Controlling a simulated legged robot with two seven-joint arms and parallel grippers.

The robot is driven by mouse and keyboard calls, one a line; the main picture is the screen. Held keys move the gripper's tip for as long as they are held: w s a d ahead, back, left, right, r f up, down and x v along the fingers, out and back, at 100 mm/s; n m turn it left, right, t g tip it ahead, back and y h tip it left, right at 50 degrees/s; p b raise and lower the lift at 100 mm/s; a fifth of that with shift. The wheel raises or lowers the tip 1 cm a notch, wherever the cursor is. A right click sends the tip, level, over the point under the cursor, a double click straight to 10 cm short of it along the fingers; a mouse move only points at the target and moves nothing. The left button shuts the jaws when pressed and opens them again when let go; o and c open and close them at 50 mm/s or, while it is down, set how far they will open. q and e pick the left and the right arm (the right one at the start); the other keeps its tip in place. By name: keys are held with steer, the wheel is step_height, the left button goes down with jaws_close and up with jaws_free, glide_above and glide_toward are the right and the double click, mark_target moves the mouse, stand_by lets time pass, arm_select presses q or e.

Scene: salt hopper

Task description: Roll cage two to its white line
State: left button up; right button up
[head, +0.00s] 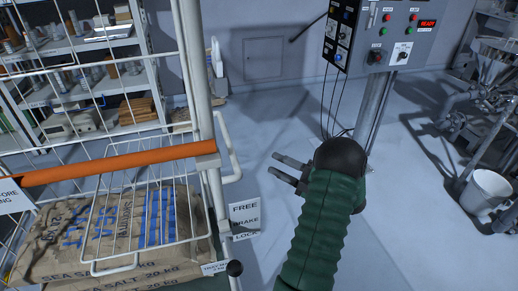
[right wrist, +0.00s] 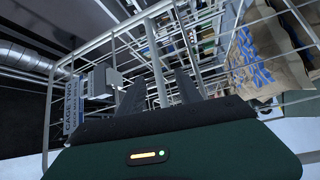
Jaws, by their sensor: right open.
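A white wire roll cage (head: 205,110) stands at the left of the head view, with an orange bar (head: 120,160) across it. Salt sacks (head: 55,240) lie inside it. A brake plate (head: 245,217) reading FREE, BRAKE, LOCK is at its right corner, with a black knob (head: 234,268) below. In the right wrist view the cage mesh fills much of the picture, and a tilted plate (right wrist: 72,105) reads CAGE TWO. My right gripper (head: 280,168) is open and empty, right of the cage and apart from it. My left gripper is out of view. I cannot make out a white line.
A control box (head: 375,35) with a lit red READY display stands on a post (head: 375,105) behind my right arm. A white bucket (head: 486,190) and pipework (head: 480,100) are at the right. Shelves (head: 85,75) stand behind the cage. Floor between cage and post is clear.

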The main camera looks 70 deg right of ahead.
mark_target(228, 142)
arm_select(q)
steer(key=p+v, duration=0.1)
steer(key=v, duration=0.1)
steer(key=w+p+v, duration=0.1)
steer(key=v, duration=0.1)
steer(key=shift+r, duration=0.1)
arm_select(e)
steer(key=shift+n, duration=0.3)
steer(key=w+r, duration=0.1)
steer(key=w, duration=0.5)
steer(key=w+r, duration=0.1)
steer(key=w, duration=0.5)
steer(key=w+r, duration=0.1)
steer(key=w, duration=0.5)
steer(key=shift+d+r, duration=0.25)
steer(key=shift+r, duration=0.15)
steer(key=shift+s, duration=0.1)
jaws_close()
steer(key=shift+a+f, duration=0.1)
steer(key=shift+f, duration=0.15)
